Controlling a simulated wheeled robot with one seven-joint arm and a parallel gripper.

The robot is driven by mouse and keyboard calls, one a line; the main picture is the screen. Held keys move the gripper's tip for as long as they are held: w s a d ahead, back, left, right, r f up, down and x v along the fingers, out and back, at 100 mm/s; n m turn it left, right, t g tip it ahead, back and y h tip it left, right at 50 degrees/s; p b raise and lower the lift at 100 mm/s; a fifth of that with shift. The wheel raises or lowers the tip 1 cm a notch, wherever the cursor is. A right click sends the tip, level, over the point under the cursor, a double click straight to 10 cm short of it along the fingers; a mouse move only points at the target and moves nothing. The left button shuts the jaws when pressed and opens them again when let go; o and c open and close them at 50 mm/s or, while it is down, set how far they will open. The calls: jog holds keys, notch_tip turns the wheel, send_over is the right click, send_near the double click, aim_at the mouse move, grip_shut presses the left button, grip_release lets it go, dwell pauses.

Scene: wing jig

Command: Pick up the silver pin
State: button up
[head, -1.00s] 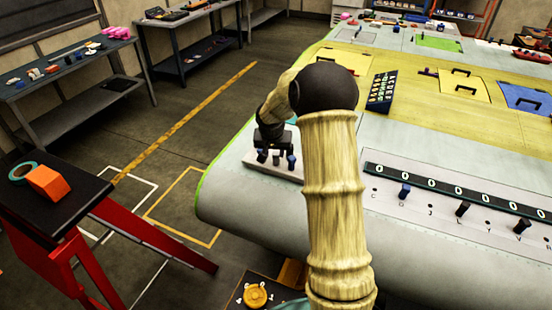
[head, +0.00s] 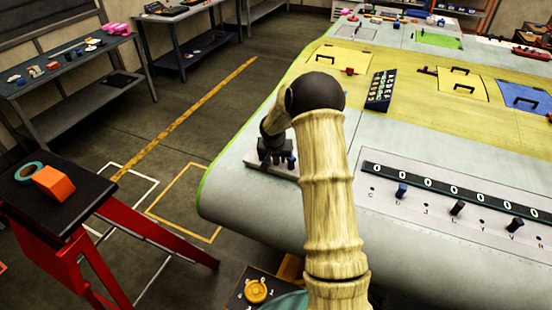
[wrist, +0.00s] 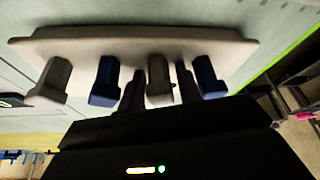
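A pale rack (wrist: 130,45) holds a row of upright pins; in the head view it (head: 256,163) sits at the near left edge of the wing. The silver pin (wrist: 158,82) stands in the middle of the wrist view. My gripper (wrist: 160,92) has its two dark fingers apart, one on each side of this pin, with what looks like a narrow gap. I cannot tell whether they touch it. Another greyish pin (wrist: 53,80) stands at the far left of the row. In the head view my arm and gripper hide most of the pins.
Blue pins (wrist: 104,80) (wrist: 208,78) stand on both sides of my fingers. Right of my arm, a panel (head: 440,210) with a dark strip of zeros carries several pins. A red-legged stand (head: 60,205) is at the left, with floor between it and the wing.

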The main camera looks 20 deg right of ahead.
jog(key=shift+c, duration=0.2)
grip_shut()
notch_tip(320, 180, up, 10)
jog(key=b, duration=0.3)
dwell(0.6)
